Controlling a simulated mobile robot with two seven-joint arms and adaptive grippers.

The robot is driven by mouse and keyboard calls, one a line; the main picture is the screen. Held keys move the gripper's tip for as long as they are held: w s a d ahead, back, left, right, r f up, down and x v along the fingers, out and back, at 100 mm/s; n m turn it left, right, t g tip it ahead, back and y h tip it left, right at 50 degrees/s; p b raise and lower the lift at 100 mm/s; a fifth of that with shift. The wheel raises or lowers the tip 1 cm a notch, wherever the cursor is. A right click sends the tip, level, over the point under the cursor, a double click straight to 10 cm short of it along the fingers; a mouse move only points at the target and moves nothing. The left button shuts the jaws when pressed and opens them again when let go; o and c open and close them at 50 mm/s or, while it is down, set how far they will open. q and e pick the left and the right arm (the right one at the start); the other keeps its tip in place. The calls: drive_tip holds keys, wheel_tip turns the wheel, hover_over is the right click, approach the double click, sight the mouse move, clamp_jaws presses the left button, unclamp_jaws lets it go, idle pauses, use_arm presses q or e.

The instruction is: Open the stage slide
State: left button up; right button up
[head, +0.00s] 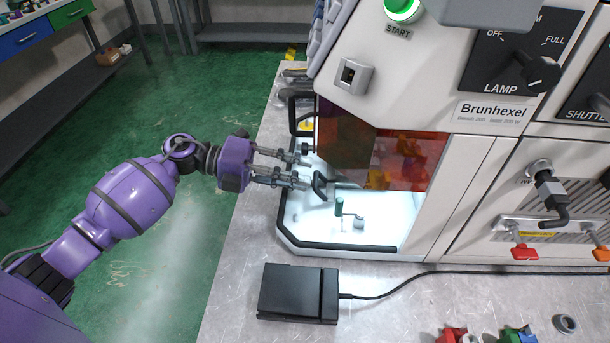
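The machine (485,115), labelled Brunhexel, has an orange see-through guard (350,150) over a brightly lit chamber. The white stage area (300,225) with a black front edge lies under the guard; I cannot tell for sure which part slides. A small black handle (319,186) stands at its left side. A larger black handle (292,112) is further up the machine's left side. My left gripper (308,172) reaches in from the left, fingers apart, with the lower fingertip close beside the small handle. Whether they touch is unclear. My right gripper is out of view.
A black box (298,293) with a cable lies on the metal bench in front of the machine. A green START button (402,10) and LAMP knob (540,72) are on the panel. Red and green parts (515,336) lie at the bottom right. Green floor is open at left.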

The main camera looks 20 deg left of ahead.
use_arm(q)
drive_tip(key=shift+x, duration=0.85)
drive_tip(key=shift+w+d, duration=0.1)
drive_tip(key=shift+d, duration=0.05)
drive_tip(key=shift+c, duration=0.5)
clamp_jaws()
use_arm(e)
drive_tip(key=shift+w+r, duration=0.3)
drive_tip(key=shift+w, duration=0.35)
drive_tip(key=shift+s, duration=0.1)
